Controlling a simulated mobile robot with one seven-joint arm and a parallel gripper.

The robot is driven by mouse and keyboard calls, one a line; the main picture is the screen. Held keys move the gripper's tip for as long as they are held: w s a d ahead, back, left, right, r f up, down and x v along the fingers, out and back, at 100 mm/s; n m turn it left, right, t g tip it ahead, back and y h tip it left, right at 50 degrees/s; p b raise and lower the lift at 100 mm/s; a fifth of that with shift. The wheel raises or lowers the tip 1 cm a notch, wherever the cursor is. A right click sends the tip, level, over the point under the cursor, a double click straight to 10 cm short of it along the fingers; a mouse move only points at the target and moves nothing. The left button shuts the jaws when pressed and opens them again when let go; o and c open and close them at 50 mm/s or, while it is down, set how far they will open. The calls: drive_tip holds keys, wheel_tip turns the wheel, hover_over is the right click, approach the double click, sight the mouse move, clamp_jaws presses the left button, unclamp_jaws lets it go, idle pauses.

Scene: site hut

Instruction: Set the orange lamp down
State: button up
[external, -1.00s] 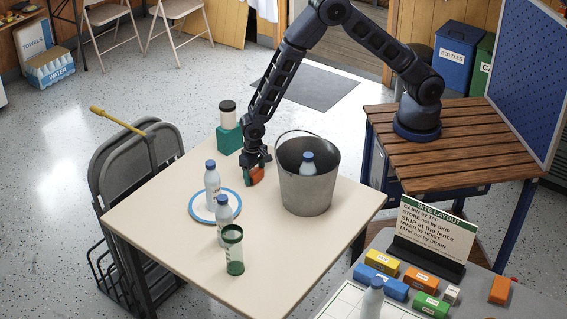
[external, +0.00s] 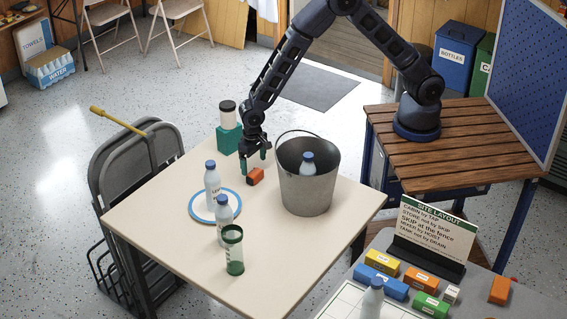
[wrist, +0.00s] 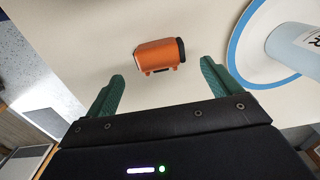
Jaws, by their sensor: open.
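The orange lamp (external: 255,176) lies on the cream table (external: 290,255), between the blue-rimmed round mat and the metal bucket. In the wrist view the lamp (wrist: 159,55) is a small orange block with a dark end, resting on the tabletop ahead of the fingertips. My gripper (external: 255,164) is open and empty just above and behind the lamp. In the wrist view its two green fingers (wrist: 163,72) are spread wide, with the lamp beyond them and not touching either.
A metal bucket (external: 308,190) with a bottle (external: 308,163) in it stands right of the lamp. A teal block (external: 229,139) carries a jar (external: 228,117).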

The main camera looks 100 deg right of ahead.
wheel_tip(320, 180, up, 7)
wheel_tip(320, 180, up, 13)
drive_tip(key=n+t, duration=0.1)
drive_tip(key=n, duration=0.1)
hover_over(254, 172)
drive_tip(key=s+d, duration=0.3)
drive_tip(key=s, duration=0.3)
drive_tip(key=s+d+r+n+t, duration=0.1)
drive_tip(key=s+d+r+n, duration=0.15)
drive_tip(key=s+r, duration=0.9)
drive_tip(key=s+d+r+n+t, duration=0.1)
drive_tip(key=s+r, duration=0.3)
drive_tip(key=s, duration=0.8)
drive_tip(key=s+d+r+n+t, duration=0.1)
drive_tip(key=s+d+r+n, duration=0.2)
drive_tip(key=s, duration=1)
drive_tip(key=shift+r+t, duration=0.3)
drive_tip(key=shift+r, duration=0.05)
